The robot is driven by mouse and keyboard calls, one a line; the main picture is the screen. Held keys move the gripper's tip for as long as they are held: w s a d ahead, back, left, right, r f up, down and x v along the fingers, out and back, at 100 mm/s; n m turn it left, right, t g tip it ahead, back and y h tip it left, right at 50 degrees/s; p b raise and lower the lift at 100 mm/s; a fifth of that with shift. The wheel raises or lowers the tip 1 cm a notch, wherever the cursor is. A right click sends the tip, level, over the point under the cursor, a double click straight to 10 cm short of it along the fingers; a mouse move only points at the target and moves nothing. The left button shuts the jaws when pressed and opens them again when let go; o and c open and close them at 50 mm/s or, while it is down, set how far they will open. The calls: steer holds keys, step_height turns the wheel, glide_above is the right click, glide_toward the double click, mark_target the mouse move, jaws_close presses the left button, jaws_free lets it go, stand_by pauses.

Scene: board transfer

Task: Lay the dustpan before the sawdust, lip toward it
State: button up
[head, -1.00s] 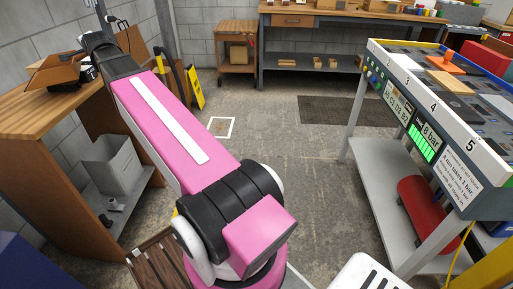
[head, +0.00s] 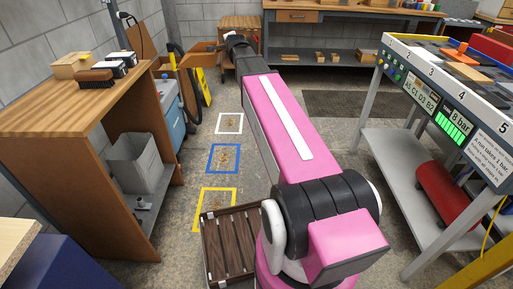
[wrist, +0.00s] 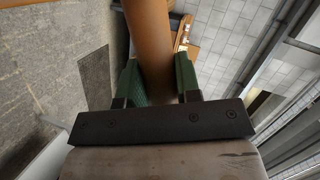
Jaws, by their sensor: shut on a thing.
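My gripper (wrist: 159,82) is shut on an orange-brown round handle that runs up between its green fingers in the wrist view. In the head view an orange-brown, open-sided dustpan (head: 204,47) shows beside the far end of my arm, raised above the floor. Its lip direction is hard to tell, and my fingers are hidden there. Sawdust lies in small brown patches on the floor inside three taped squares: white (head: 229,124), blue (head: 223,158) and yellow (head: 215,210). The dustpan is well beyond and above them.
A wooden bench (head: 70,115) with a brush (head: 95,78) and small boxes stands at left. A panel table (head: 450,90) stands at right.

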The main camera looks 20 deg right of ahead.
steer(key=w+d+f, duration=0.4)
steer(key=w+f, duration=0.3)
steer(key=f, duration=0.7)
steer(key=w+d+f+h, duration=0.1)
steer(key=w+d+f, duration=0.45)
steer(key=f, duration=0.75)
steer(key=w+d+f, duration=0.2)
steer(key=w+f, duration=0.6)
steer(key=f, duration=0.6)
steer(key=d+f, duration=0.3)
steer(key=f, duration=1.4)
steer(key=d+f, duration=0.2)
steer(key=f, duration=1.5)
steer(key=shift+y, duration=0.3)
steer(key=shift+s+d+f, duration=0.5)
steer(key=shift+d+f, duration=1.45)
steer(key=shift+s+d+f, duration=0.5)
steer(key=shift+d+f, duration=1.4)
steer(key=shift+s+d+f, duration=0.5)
steer(key=shift+d+f, duration=1.45)
steer(key=o, duration=1.1)
steer(key=shift+c, duration=0.2)
